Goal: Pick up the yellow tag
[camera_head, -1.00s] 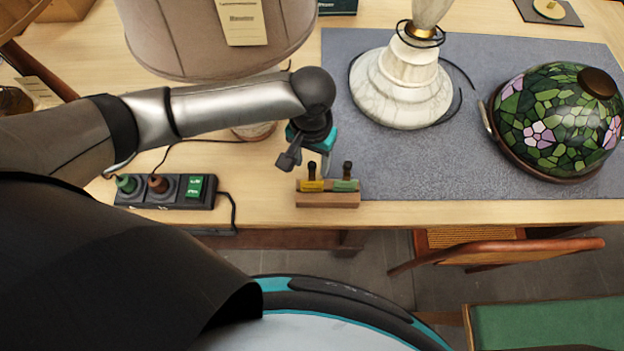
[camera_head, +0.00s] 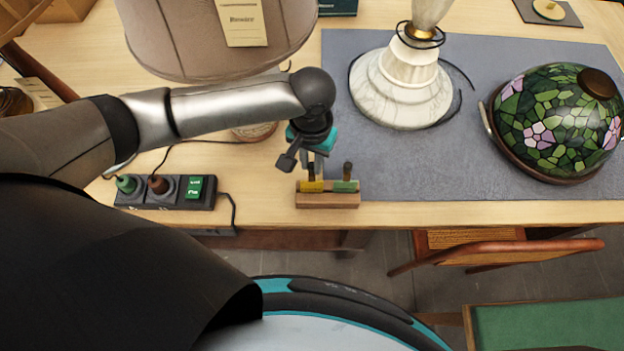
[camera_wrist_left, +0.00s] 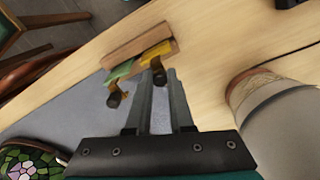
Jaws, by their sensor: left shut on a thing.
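The yellow tag (camera_head: 311,187), with a dark knob on top, sits in a small wooden holder (camera_head: 328,201) near the table's front edge. The green tag (camera_head: 345,186) stands beside it on the right. My left gripper (camera_head: 311,172) is over the yellow tag, shut on its dark knob. In the left wrist view the fingers (camera_wrist_left: 160,76) reach the knob of the yellow tag (camera_wrist_left: 155,52). The green tag (camera_wrist_left: 121,72) is beside it there, clear of the fingers. The yellow tag is still seated in the holder. My right gripper is not in view.
A black power strip (camera_head: 168,192) with plugs and a green switch lies to the left. A marble lamp base (camera_head: 402,88) and a stained-glass shade (camera_head: 556,122) stand on a grey mat (camera_head: 430,160). A fabric shade (camera_head: 190,45) is behind my left arm.

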